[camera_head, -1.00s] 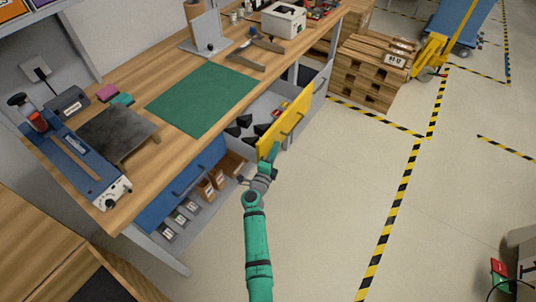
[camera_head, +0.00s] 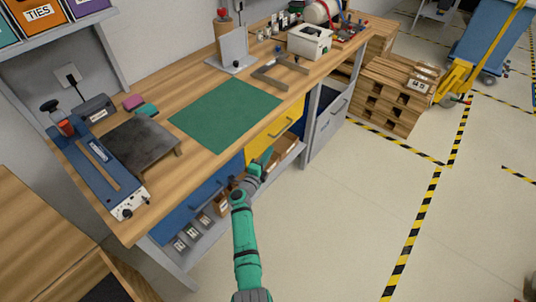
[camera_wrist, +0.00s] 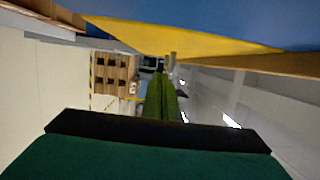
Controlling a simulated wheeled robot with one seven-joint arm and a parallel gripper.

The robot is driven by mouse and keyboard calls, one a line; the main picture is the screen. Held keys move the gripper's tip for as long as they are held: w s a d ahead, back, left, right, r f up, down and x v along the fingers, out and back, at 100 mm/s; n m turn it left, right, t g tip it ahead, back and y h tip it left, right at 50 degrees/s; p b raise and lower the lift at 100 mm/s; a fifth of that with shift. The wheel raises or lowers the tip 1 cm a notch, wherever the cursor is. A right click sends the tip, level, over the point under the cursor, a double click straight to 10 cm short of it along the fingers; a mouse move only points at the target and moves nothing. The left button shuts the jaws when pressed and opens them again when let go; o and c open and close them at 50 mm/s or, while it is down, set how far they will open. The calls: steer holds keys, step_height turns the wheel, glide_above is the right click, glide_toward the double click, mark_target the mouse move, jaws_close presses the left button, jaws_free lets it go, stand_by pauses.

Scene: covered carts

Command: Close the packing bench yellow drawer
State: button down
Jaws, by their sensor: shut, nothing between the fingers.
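The packing bench's yellow drawer (camera_head: 278,131) is under the worktop in the head view. Its front looks about level with the neighbouring blue fronts, and none of its inside shows. Its bar handle (camera_head: 283,126) faces outward. My gripper (camera_head: 267,155) is at the lower left part of the yellow front, close to it; I cannot tell whether it touches. In the wrist view the yellow front (camera_wrist: 190,42) runs across the top, beside my shut, empty fingers (camera_wrist: 163,92).
The worktop (camera_head: 185,130) holds a green mat (camera_head: 228,113) and tools above the drawers. A blue drawer (camera_head: 200,195) is to the left, and a grey cabinet (camera_head: 328,122) to the right. Stacked wooden crates (camera_head: 395,95) stand beyond.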

steer(key=shift+d, duration=0.15)
steer(key=s, duration=1.1)
steer(key=shift+s, duration=0.35)
